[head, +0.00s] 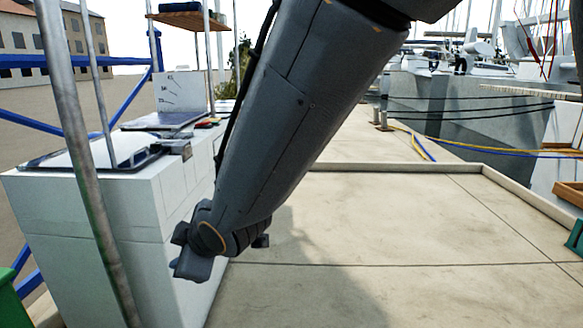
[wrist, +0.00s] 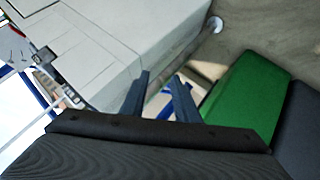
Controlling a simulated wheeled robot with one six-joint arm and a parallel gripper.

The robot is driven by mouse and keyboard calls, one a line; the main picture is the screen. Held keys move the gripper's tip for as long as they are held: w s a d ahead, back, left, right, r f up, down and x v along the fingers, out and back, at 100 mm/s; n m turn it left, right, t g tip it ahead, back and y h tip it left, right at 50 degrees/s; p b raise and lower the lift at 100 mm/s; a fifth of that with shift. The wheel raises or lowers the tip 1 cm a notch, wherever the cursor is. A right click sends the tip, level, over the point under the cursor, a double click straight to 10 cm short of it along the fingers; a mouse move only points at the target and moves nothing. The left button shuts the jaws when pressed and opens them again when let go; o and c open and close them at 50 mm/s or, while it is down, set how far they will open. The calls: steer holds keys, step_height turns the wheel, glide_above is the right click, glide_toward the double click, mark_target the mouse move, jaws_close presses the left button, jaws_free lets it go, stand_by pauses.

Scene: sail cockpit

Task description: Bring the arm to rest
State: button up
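My arm hangs down from the top of the head view, in front of the deck. I cannot tell how far the fingertips are from either.
The white block (head: 90,235) stands left, with a dark-framed hatch or tray (head: 105,152) and a laptop-like panel (head: 180,92) on top. A metal pole (head: 85,170) rises in front. Blue rails (head: 35,122) run at far left. The pale floor (head: 400,220) at right is clear.

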steer(key=s+d+m+g+h, duration=0.65)
steer(key=s+d+m, duration=0.65)
steer(key=s+d, duration=0.85)
steer(key=d+r+m+p, duration=0.3)
steer(key=d+r+p, duration=0.8)
steer(key=p, duration=0.8)
steer(key=w+d+r+m+h+p, duration=0.1)
steer(key=d+r+m+p, duration=0.2)
steer(key=d+r+p, duration=0.8)
step_height(320, 180, up, 8)
steer(key=p, duration=0.8)
steer(key=shift+w+f+m, duration=0.25)
steer(key=shift+w+m, duration=0.05)
steer(key=shift+h, duration=0.25)
